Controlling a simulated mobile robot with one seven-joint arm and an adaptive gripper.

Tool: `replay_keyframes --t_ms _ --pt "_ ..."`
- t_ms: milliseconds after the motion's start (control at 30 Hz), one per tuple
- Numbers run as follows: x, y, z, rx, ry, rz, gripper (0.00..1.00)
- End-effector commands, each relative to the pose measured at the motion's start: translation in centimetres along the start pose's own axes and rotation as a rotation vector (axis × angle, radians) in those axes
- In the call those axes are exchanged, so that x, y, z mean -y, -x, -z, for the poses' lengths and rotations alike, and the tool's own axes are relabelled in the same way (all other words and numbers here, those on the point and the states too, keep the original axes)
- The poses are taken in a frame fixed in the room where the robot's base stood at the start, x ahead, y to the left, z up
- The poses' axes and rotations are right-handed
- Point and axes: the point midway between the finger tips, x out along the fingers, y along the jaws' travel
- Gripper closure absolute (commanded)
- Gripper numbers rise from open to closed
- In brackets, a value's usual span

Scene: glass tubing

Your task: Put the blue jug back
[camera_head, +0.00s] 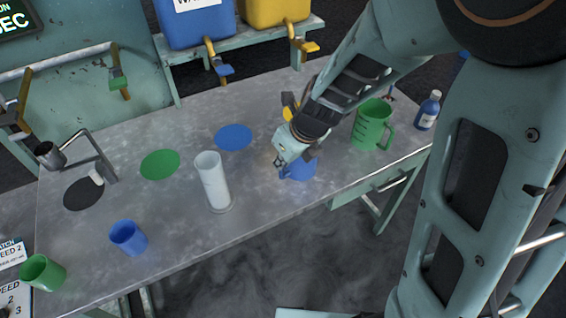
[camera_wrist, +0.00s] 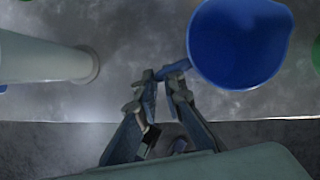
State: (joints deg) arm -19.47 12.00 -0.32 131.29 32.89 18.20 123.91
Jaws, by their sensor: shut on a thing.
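The blue jug (camera_head: 302,170) is upright near the front edge of the table, right of the middle, partly hidden by my gripper (camera_head: 283,164). In the wrist view I look down into the empty-looking blue jug (camera_wrist: 238,42). My gripper (camera_wrist: 170,78) is shut on its handle, at the jug's left side. I cannot tell whether the jug's base touches the table. A flat blue disc (camera_head: 233,137) lies on the table, behind and left of the jug. A green jug (camera_head: 371,126) stands to the right.
A tall white cylinder (camera_head: 213,183) stands left of the blue jug; a green disc (camera_head: 160,164) and black disc (camera_head: 80,195) lie farther left. A blue cup (camera_head: 128,238) and green cup (camera_head: 42,272) are at front left. A blue bottle (camera_head: 428,111) stands far right.

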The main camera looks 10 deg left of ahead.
Motion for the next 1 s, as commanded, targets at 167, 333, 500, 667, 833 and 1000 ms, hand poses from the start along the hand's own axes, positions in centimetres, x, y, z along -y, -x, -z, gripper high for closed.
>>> replay_keyframes --t_ms 167,333,500,667,833,1000 --pt "0.0 -0.2 0.1 0.000 0.000 0.000 1.00" --pt "0.0 -0.2 0.1 0.000 0.000 0.000 0.76" --pt "0.0 -0.2 0.1 0.000 0.000 0.000 0.74" --pt "0.0 0.0 0.0 0.000 0.000 0.000 0.74" --pt "0.0 1.4 -0.2 0.000 -0.001 0.000 0.74" --pt "0.0 3.9 -0.3 0.000 -0.001 0.000 0.74"
